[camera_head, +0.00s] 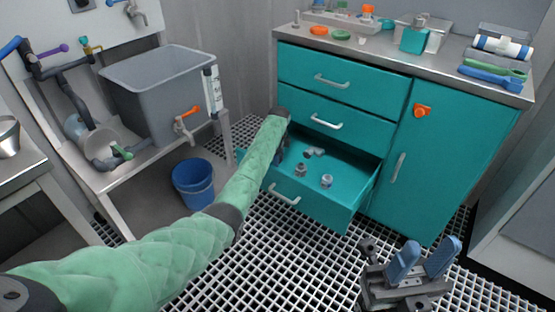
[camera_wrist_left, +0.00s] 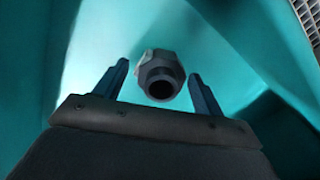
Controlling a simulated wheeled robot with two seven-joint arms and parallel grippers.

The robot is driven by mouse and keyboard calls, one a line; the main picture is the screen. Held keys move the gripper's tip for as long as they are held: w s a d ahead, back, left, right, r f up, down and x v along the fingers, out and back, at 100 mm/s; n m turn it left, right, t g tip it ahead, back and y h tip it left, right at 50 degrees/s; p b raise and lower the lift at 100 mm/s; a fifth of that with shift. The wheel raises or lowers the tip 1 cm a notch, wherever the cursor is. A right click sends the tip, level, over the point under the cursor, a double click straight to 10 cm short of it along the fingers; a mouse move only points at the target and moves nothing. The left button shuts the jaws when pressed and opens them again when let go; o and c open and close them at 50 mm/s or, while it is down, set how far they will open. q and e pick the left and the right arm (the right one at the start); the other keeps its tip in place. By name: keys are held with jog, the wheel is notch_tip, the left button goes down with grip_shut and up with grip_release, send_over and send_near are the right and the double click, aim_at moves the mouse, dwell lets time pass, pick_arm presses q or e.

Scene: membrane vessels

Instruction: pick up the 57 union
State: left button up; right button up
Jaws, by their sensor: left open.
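A dark grey union (camera_wrist_left: 160,76) with a hexagonal body and a round bore lies in the teal drawer in the left wrist view. My left gripper (camera_wrist_left: 158,85) is open, with one finger on each side of the union in that view; I cannot see contact. In the head view my left gripper (camera_head: 280,154) is inside the open drawer (camera_head: 346,212), partly hidden by my arm. Several grey fittings (camera_head: 326,181) lie in the drawer. No 57 marking is readable, and I cannot match the wrist-view union to one of them. My right gripper (camera_head: 424,261) is open and empty above the grating.
The teal cabinet (camera_head: 350,104) has two shut drawers above the open one and a shut door at right. Tools and fittings lie on its top. A blue bucket (camera_head: 194,183) and a grey tank (camera_head: 158,98) stand at left. The grating floor in front is clear.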

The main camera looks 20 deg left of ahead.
pick_arm(q)
jog(key=c, duration=1.1)
jog(key=shift+r, duration=0.1)
